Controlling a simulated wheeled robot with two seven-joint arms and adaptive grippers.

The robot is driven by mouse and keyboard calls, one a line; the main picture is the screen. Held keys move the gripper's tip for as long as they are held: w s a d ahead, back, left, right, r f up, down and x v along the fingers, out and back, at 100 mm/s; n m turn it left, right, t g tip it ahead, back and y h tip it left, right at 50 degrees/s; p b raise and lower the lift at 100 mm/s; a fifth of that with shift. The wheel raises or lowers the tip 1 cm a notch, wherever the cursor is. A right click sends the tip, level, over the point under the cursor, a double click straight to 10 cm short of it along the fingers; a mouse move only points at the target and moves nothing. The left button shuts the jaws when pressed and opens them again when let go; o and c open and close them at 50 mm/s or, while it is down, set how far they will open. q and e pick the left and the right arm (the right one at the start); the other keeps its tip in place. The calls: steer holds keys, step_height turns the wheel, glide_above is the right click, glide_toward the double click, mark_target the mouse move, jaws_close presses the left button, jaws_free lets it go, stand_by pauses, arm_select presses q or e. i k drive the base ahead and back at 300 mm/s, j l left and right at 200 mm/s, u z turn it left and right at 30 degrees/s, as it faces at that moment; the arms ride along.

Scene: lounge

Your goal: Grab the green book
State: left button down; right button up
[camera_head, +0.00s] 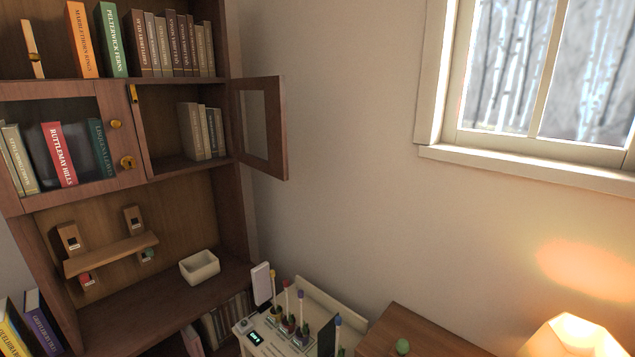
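A green book (112,40) with "Pelterwick Ferns" on its spine stands upright on the top shelf of the wooden bookcase (225,215). An orange book (82,40) stands just left of it, and a row of brown and grey books (170,45) stands to its right. A darker teal-green book (101,148) stands behind the closed glass door of the cabinet below, right of a red book (58,154). Neither of my grippers is in view.
The right cabinet door (262,128) is open and sticks out into the room. A white bowl (200,267) sits on the lower shelf. A white stand (264,340) with several small items, a wooden table (415,332) and a lit lamp (573,338) are at the lower right.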

mark_target(105, 15)
steer(key=u, duration=1.35)
steer(key=i+j+z, duration=0.2)
steer(key=z, duration=0.3)
steer(key=i+j+z, duration=0.1)
steer(key=j+z, duration=0.4)
steer(key=i+j+z, duration=0.1)
steer(key=j+z, duration=0.7)
steer(key=z, duration=0.15)
